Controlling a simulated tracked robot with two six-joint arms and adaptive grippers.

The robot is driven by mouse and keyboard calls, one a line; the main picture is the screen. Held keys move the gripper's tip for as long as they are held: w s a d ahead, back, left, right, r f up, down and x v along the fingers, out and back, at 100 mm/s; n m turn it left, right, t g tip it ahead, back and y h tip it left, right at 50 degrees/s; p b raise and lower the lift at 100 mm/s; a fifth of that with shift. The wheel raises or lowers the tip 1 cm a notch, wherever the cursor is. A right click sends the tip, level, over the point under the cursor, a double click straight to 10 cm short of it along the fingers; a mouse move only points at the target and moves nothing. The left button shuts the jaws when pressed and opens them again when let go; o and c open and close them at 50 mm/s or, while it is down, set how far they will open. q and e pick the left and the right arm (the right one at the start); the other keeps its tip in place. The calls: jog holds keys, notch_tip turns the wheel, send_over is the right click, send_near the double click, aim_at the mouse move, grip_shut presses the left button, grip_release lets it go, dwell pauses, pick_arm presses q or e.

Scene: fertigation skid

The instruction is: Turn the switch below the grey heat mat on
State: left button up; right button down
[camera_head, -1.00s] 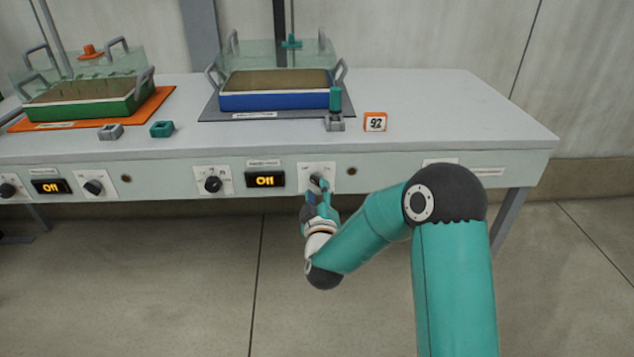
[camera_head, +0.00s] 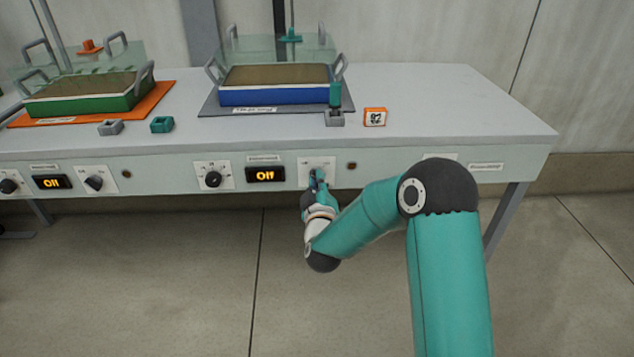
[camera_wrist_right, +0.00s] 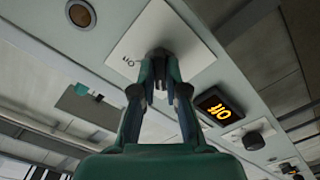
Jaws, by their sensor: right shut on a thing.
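The grey heat mat (camera_head: 208,108) lies on the bench under a blue tray (camera_head: 275,97). Below it on the front panel, an orange-lit display (camera_head: 265,174) reads Off. To its right is a white switch plate (camera_head: 327,162). My right gripper (camera_head: 318,178) is at that plate, shut on its dark switch knob. In the right wrist view the fingers (camera_wrist_right: 160,75) close around the knob (camera_wrist_right: 160,53) on the white plate (camera_wrist_right: 190,45), and hide most of it. The display there (camera_wrist_right: 220,110) is lit too. My left gripper is not in view.
A dial (camera_head: 213,179) sits left of the display. A small round brown fitting (camera_head: 351,166) is right of the plate.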

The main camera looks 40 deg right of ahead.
jog(key=shift+a+f, duration=0.1)
jog(key=shift+f+m+b, duration=0.1)
jog(key=shift+m+b, duration=8.5)
jog(key=shift+m, duration=0.4)
jog(key=c, duration=1.2)
grip_release()
jog(key=shift+s, duration=0.1)
